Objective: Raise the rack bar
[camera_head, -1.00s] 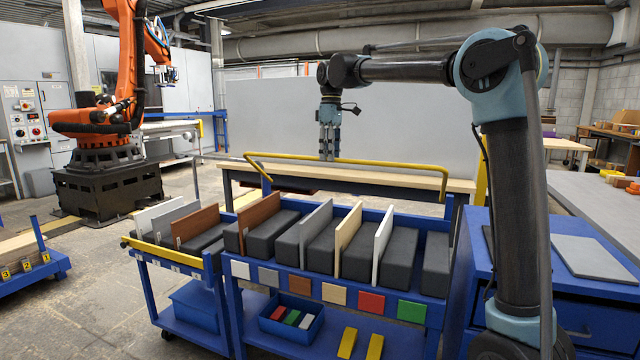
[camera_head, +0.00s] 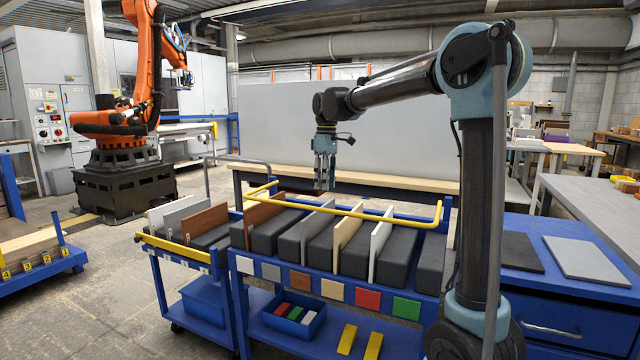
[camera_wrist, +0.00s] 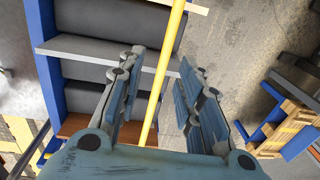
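The yellow rack bar (camera_head: 345,208) spans the blue rack cart (camera_head: 270,268) low over the tops of the dark blocks and boards. Its ends bend back to the cart's sides. My gripper (camera_head: 325,187) points down just above the bar, near its middle, with a small gap showing in the head view. In the wrist view the bar (camera_wrist: 163,72) runs lengthwise in line between the two spread fingers (camera_wrist: 160,80). The fingers are apart and not closed on it. Whether either finger touches the bar cannot be told.
Upright boards, one grey (camera_head: 308,226), one cream (camera_head: 346,231) and one white (camera_head: 380,238), stand between dark blocks. A smaller cart with a yellow rail (camera_head: 175,249) stands at left. A blue cabinet with a flat grey panel (camera_head: 588,258) is at right. A long bench (camera_head: 400,182) stands behind.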

